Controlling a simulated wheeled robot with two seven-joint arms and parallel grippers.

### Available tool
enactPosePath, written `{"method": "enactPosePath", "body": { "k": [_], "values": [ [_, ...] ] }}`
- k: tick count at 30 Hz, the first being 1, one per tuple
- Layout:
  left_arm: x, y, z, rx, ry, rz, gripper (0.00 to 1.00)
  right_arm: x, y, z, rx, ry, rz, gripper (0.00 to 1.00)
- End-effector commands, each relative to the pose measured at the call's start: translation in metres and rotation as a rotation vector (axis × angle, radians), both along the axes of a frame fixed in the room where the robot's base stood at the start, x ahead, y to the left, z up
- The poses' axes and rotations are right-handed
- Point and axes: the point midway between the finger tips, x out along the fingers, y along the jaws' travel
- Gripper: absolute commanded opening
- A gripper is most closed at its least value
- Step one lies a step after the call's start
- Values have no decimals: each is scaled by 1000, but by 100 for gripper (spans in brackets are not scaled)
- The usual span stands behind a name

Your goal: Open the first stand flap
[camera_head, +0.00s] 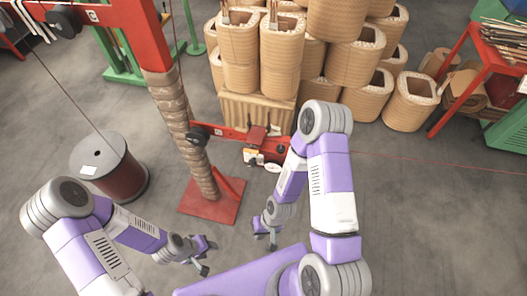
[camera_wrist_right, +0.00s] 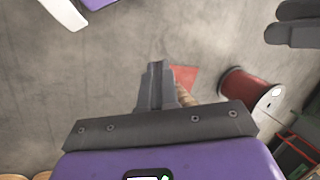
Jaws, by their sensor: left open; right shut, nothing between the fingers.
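A red stand has a wrapped brown column (camera_head: 185,125) on a square red base plate (camera_head: 212,212) in the head view. A red horizontal arm (camera_head: 226,132) extends from the column to a small red and white unit (camera_head: 265,150). I cannot tell which part is the first stand flap. My left gripper (camera_head: 207,256) is open and empty, low in front of the base plate. My right gripper (camera_head: 272,238) is shut and empty, right of the plate and apart from it. In the right wrist view its closed fingers (camera_wrist_right: 156,85) partly hide the column, with the red base plate (camera_wrist_right: 184,76) beyond.
A dark red spool (camera_head: 115,178) stands left of the column. Several tan coils (camera_head: 355,55) are stacked behind the stand, some on a ribbed block (camera_head: 255,110). A red rack (camera_head: 470,65) stands at far right. The floor at right is mostly clear, crossed by a thin red line.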

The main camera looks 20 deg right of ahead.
Motion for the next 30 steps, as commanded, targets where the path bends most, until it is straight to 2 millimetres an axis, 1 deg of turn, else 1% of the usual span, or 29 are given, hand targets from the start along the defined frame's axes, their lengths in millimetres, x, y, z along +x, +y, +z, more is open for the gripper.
{"method": "enactPosePath", "body": {
  "k": [2,5,7,8,9,11,12,14,15,16,17,18,19,20,21,23,24,27,28,29,30],
  "values": [
    [-1,0,5,1,2,1,43,-11,6,-3,-11,60,123,0],
    [-1,1,9,1,2,1,43,-34,-1,-9,-64,184,347,0],
    [-1,1,-3,1,2,1,43,-60,-13,-26,-134,307,570,0],
    [-1,1,-12,1,2,1,43,-71,-22,-36,-173,364,680,0],
    [-1,1,-21,1,2,1,43,-83,-37,-44,-238,440,821,0],
    [-1,1,-34,0,3,1,43,-88,-65,-51,-365,547,1020,0],
    [-1,1,-41,0,3,2,43,-84,-84,-52,-468,613,1147,0],
    [-1,1,-52,0,3,1,43,-66,-111,-49,-652,706,1325,0],
    [-1,1,-60,1,2,1,43,-48,-125,-44,-793,762,1435,0],
    [-1,1,-65,1,2,1,43,-31,-133,-38,-910,798,1509,0],
    [-1,1,-70,1,2,1,43,-12,-138,-32,-1035,831,1577,0],
    [-1,1,-77,1,2,1,43,14,-139,-21,-1209,864,1653,0],
    [-1,1,-82,1,2,1,43,35,-135,-12,-1344,882,1700,0],
    [-1,1,-87,1,2,1,43,54,-129,-2,-1479,895,1737,0],
    [-1,1,-93,1,2,1,43,77,-116,10,-1659,901,1772,0],
    [-1,1,-100,1,2,1,43,106,-90,28,-1916,893,1795,0],
    [-1,1,-104,1,2,1,43,120,-71,39,-2070,881,1795,0],
    [-1,1,-111,1,2,1,43,141,-27,60,-2380,829,1761,0],
    [-1,1,-112,1,2,1,43,144,-17,64,-2448,814,1748,0],
    [-1,1,-113,1,2,1,43,146,-8,68,2491,-795,-1725,0],
    [-1,1,-114,1,2,1,43,148,1,72,2494,-765,-1672,0]
  ]
}}
